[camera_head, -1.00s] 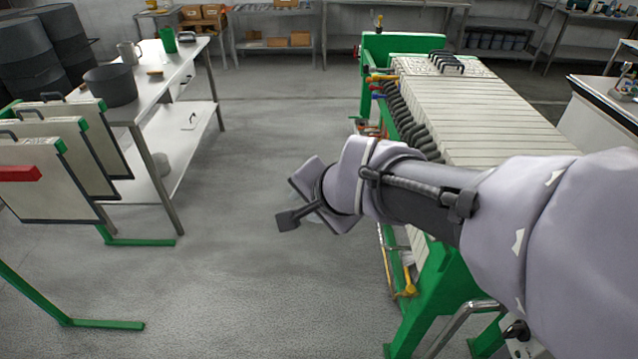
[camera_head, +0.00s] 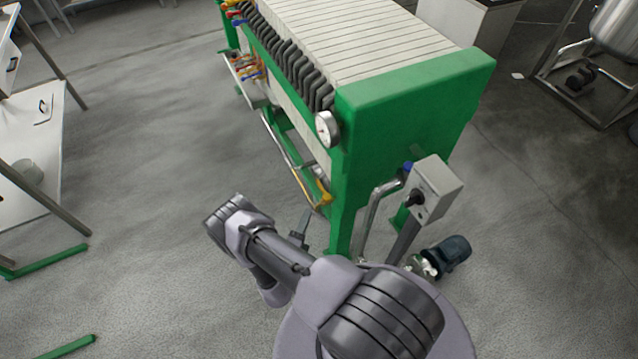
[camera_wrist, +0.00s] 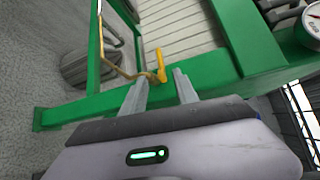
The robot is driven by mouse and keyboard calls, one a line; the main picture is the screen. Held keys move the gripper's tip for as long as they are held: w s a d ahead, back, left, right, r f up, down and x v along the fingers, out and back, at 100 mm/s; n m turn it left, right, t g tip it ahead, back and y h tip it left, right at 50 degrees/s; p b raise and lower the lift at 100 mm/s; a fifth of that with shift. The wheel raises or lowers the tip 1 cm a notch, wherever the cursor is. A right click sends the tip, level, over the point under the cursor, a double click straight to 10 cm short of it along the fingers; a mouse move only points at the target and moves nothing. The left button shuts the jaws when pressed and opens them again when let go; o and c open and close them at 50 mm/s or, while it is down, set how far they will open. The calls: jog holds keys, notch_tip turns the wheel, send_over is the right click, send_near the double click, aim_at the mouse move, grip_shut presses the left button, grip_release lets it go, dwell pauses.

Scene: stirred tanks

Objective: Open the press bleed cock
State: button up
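A cock with a yellow handle (camera_head: 325,196) sits low on the near end of the green press (camera_head: 410,105), at the end of a brass pipe (camera_head: 285,150). In the wrist view the yellow handle (camera_wrist: 161,66) stands upright ahead of and roughly between my fingertips. My gripper (camera_wrist: 160,78) is open and empty, with its two grey fingers apart on either side of the handle's line. I cannot tell the remaining gap, but no contact shows. In the head view my arm reaches down left of the press, and the gripper is mostly hidden behind my wrist.
A pressure gauge (camera_head: 327,129) is on the press's near corner. A grey switch box (camera_head: 434,189), a bent steel pipe (camera_head: 372,210) and a motor (camera_head: 449,255) stand right of the cock. A white bench (camera_head: 40,190) is at left. The floor between is clear.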

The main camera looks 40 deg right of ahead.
aim_at(320, 184)
jog(key=b+x, duration=0.6)
jog(key=x, duration=1.1)
grip_shut()
dwell(0.6)
